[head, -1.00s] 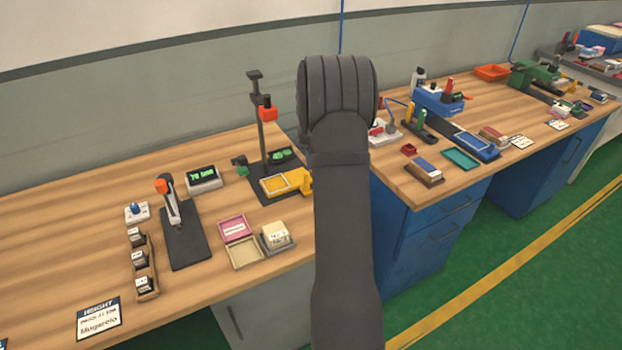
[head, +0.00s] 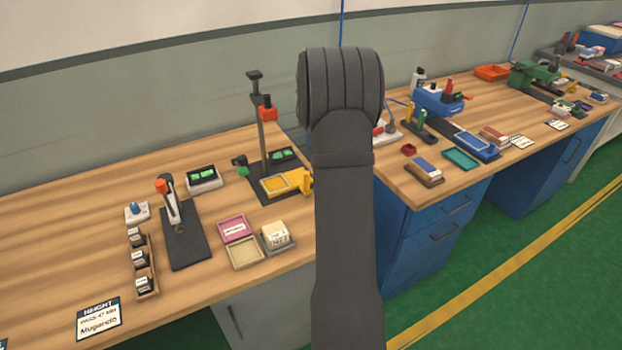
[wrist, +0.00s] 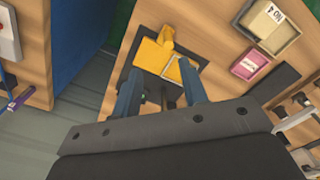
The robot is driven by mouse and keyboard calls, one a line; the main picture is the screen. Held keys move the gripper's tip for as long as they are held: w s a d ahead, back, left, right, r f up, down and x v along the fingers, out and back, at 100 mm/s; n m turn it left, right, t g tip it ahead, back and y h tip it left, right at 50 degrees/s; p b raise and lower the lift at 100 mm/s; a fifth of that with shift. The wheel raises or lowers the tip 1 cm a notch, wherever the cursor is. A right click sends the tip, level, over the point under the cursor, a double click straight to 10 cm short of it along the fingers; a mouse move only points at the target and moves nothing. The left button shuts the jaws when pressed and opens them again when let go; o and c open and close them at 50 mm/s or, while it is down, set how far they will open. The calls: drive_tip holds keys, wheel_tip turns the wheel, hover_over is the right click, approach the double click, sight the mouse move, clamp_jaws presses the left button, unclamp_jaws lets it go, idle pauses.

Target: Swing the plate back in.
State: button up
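The yellow plate (head: 276,184), with a pale square recess, sits low on the dark base (head: 262,200) of the gauge stand. Its raised yellow tab (head: 306,182) is at the right, partly beside my arm. In the wrist view the plate (wrist: 150,58) and tab (wrist: 166,36) lie beyond my fingertips. My gripper (wrist: 160,78) is open, its two blue-grey fingers apart, with no plate visibly held between them. My arm hides the gripper in the head view. The stand's post (head: 262,130) rises behind the plate with an orange-red block (head: 267,112).
A pink tray (head: 237,229), a beige tray (head: 245,252) and a box with a labelled block (head: 277,238) are near the plate. A lever device (head: 175,215) and a green-lit display (head: 203,178) stand left. Bare wood lies at the far left.

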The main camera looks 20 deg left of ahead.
drive_tip(key=shift+r, duration=2.2)
wheel_tip(320, 180, up, 18)
drive_tip(key=shift+f, duration=0.25)
drive_tip(key=shift+s+f, duration=0.1)
wheel_tip(320, 180, down, 17)
drive_tip(key=shift+f, duration=0.15)
